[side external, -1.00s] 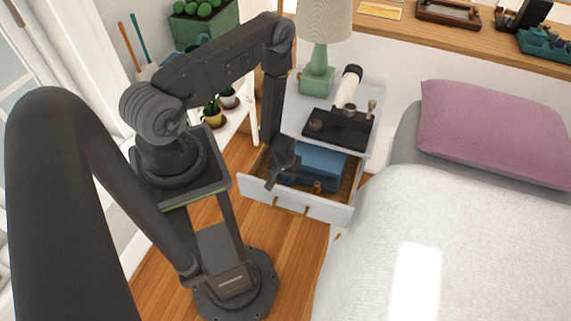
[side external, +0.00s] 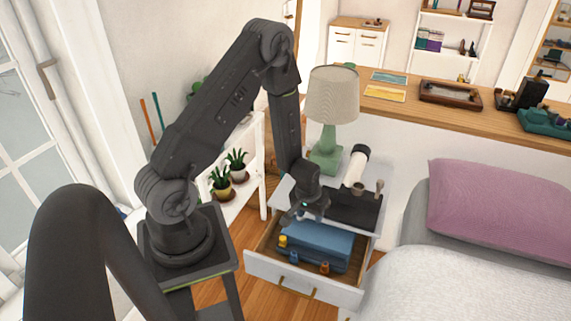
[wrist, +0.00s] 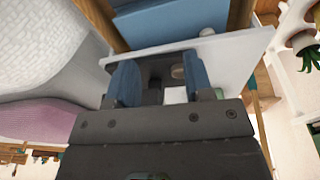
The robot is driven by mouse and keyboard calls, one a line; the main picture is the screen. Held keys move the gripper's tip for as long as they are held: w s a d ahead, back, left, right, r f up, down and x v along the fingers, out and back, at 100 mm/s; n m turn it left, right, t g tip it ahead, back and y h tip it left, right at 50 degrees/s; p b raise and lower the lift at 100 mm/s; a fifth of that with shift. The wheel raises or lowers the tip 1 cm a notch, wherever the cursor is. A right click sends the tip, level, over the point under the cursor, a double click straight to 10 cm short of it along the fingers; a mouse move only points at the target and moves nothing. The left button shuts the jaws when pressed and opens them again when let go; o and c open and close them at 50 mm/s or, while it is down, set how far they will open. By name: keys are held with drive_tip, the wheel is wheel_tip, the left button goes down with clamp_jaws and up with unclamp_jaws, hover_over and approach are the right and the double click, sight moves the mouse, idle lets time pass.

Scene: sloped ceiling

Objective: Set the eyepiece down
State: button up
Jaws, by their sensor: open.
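My gripper (side external: 303,210) is open, over the front of the nightstand top by the drawer. In the wrist view its two blue fingers (wrist: 160,80) are apart, with nothing clearly held between them. Beyond them is the black tray (side external: 350,212), on the white nightstand; it also shows in the wrist view (wrist: 152,68). A white tube with black ends (side external: 355,168) stands at the tray's back. A small round piece (side external: 357,188) is on the tray. Small yellow (side external: 283,240), blue (side external: 294,257) and orange (side external: 324,268) pieces are in the drawer. I cannot tell which piece is the eyepiece.
The open drawer (side external: 300,284) holds a blue case (side external: 315,242). A green lamp (side external: 326,150) stands at the back left of the nightstand. The bed (side external: 460,265) is to the right, and a plant shelf (side external: 240,190) to the left.

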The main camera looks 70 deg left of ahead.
drive_tip(key=d+r+m+t, duration=0.1)
drive_tip(key=d+r+m, duration=0.15)
drive_tip(key=r, duration=0.75)
drive_tip(key=d+r+m+t, duration=0.1)
drive_tip(key=d+r, duration=0.3)
drive_tip(key=r, duration=0.7)
drive_tip(key=s+d+r+m+t, duration=0.1)
drive_tip(key=s+d+r+m, duration=0.3)
drive_tip(key=s+r, duration=0.9)
drive_tip(key=shift+s+d+r+t+h, duration=0.35)
drive_tip(key=shift+d+r+t+h, duration=0.1)
drive_tip(key=shift+d, duration=0.8)
